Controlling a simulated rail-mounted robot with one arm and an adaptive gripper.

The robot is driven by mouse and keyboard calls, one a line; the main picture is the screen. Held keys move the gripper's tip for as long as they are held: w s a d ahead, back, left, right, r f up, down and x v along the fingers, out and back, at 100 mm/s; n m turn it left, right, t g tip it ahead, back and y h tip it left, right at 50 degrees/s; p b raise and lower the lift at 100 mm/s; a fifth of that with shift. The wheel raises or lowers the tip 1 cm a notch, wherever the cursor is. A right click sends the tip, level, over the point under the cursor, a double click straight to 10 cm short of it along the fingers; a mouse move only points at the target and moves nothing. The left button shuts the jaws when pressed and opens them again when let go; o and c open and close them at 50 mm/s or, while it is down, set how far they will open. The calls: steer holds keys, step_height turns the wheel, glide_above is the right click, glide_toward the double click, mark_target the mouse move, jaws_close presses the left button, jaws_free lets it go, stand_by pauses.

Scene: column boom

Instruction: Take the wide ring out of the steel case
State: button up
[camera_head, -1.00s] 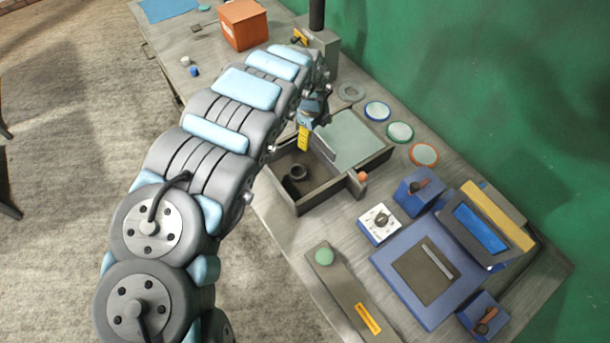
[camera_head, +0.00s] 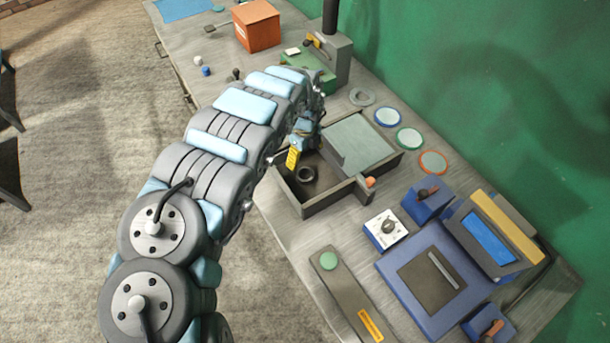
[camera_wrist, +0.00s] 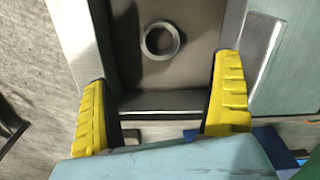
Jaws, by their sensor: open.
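The steel case (camera_head: 325,207) stands on the bench, with an open compartment at its left and a pale grey-green panel covering its right part. The wide ring (camera_head: 306,174) is a dark grey ring lying flat on the compartment floor. It also shows in the wrist view (camera_wrist: 160,41), beyond the fingertips and between their lines. My gripper (camera_head: 294,158) has yellow fingers and is over the compartment's far-left side in the head view. In the wrist view my gripper (camera_wrist: 160,90) is open with nothing between its fingers. The ring is apart from both fingers.
An orange knob (camera_head: 370,182) is at the case's near right corner. A white dial box (camera_head: 383,229) and a blue device (camera_head: 430,275) stand nearer. Round coloured discs (camera_head: 409,138) and a flat grey ring (camera_head: 362,97) lie behind the case. An orange box (camera_head: 257,26) is farther back.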

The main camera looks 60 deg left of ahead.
glide_above(305, 174)
steer(key=shift+f, duration=2.95)
steer(key=shift+f, duration=0.1)
steer(key=shift+f, duration=0.15)
steer(key=shift+d+f, duration=0.1)
steer(key=shift+f, duration=1.3)
steer(key=shift+w+f, duration=0.15)
steer(key=shift+f, duration=0.35)
steer(key=shift+s+f, duration=0.2)
steer(key=shift+f, duration=0.3)
